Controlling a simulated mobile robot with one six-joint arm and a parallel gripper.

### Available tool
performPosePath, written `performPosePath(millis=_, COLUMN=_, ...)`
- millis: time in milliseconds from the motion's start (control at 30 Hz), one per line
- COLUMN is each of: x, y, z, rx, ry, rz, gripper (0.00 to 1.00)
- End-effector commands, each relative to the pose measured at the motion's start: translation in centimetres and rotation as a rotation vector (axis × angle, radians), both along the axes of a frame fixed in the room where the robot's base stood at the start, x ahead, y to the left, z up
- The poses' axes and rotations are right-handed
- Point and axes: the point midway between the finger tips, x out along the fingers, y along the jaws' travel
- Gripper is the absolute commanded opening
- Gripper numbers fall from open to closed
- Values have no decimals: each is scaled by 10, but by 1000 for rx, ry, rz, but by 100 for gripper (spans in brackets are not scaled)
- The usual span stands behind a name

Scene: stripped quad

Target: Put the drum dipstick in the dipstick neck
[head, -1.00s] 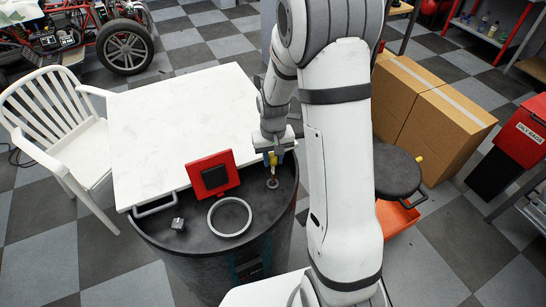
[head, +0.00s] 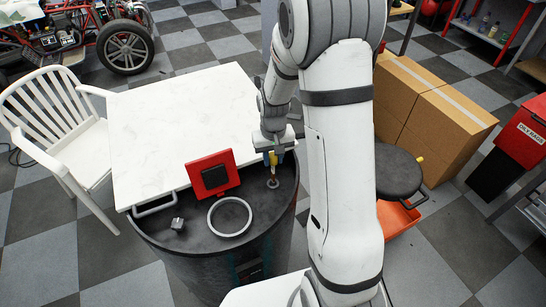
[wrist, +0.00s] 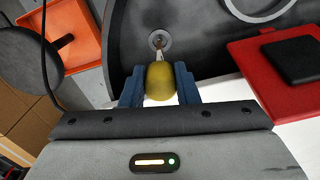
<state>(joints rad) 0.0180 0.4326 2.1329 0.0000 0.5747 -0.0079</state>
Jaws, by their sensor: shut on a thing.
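My gripper (head: 273,157) is over the right part of a dark drum top (head: 187,226). In the wrist view its blue fingers (wrist: 160,88) are shut on the yellow handle of the drum dipstick (wrist: 160,80). A thin stem runs from the handle to the dipstick neck (wrist: 159,40), a small pale ring around a dark hole. The neck also shows in the head view (head: 273,183). The stem's lower end appears at or in the hole. I cannot tell how deep it is.
On the drum top are a red plate with a black block (head: 213,174), a pale ring (head: 229,217) and a small metal piece (head: 177,223). A white table (head: 180,120) adjoins behind. Cardboard boxes (head: 440,120), a black round stool (head: 398,172) and an orange bin (head: 397,218) stand to the right.

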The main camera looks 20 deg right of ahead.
Motion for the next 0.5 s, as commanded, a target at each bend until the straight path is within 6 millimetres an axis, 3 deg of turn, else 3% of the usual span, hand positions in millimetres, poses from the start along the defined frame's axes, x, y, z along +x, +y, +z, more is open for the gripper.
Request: performPosePath(millis=500, x=0, y=0, z=-9, rx=0, ry=0, rz=0, gripper=6)
